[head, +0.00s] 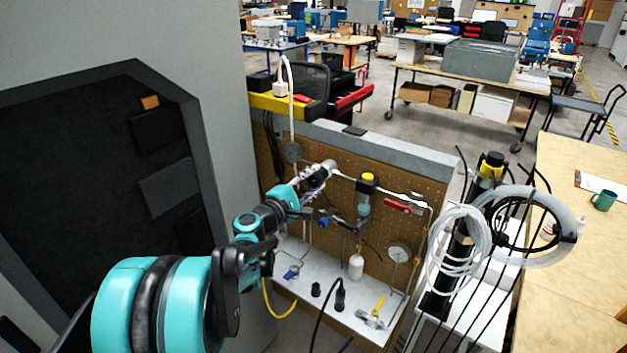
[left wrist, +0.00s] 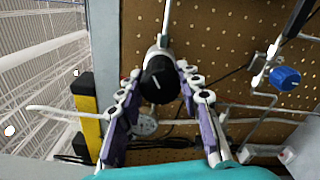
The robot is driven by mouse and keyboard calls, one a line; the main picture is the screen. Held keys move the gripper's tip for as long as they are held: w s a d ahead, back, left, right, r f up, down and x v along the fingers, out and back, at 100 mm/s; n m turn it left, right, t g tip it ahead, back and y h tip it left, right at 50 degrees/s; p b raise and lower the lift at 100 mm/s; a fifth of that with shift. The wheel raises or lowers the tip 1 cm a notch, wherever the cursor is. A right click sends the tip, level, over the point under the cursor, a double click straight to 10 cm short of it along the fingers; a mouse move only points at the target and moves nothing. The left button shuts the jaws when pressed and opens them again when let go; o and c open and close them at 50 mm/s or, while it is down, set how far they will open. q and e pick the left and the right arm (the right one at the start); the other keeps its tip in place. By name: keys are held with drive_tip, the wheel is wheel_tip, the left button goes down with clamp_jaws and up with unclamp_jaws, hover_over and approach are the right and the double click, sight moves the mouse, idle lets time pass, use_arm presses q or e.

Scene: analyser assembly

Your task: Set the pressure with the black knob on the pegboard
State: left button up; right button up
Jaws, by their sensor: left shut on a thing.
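The brown pegboard (head: 425,185) stands upright ahead of my left arm and carries white pipes and fittings. My left gripper (head: 318,174) is at its upper left part. In the left wrist view the round black knob (left wrist: 160,84), with a pale line on its face, sits at the end of a light fitting. The fingertips of the left gripper (left wrist: 160,74) are closed around it, one on each side. In the head view the fingers largely hide the knob. My right gripper is not in view.
Coiled tubing (head: 460,240) hangs at right. A white shelf (head: 345,322) with tools juts out below.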

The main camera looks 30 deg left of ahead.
use_arm(q)
drive_tip(key=m, duration=1.2)
drive_tip(key=shift+f, duration=0.1)
drive_tip(key=m, duration=1)
drive_tip(key=shift+m, duration=0.4)
drive_tip(key=o, duration=1.2)
drive_tip(key=shift+c, duration=0.2)
drive_tip(key=shift+s, duration=0.1)
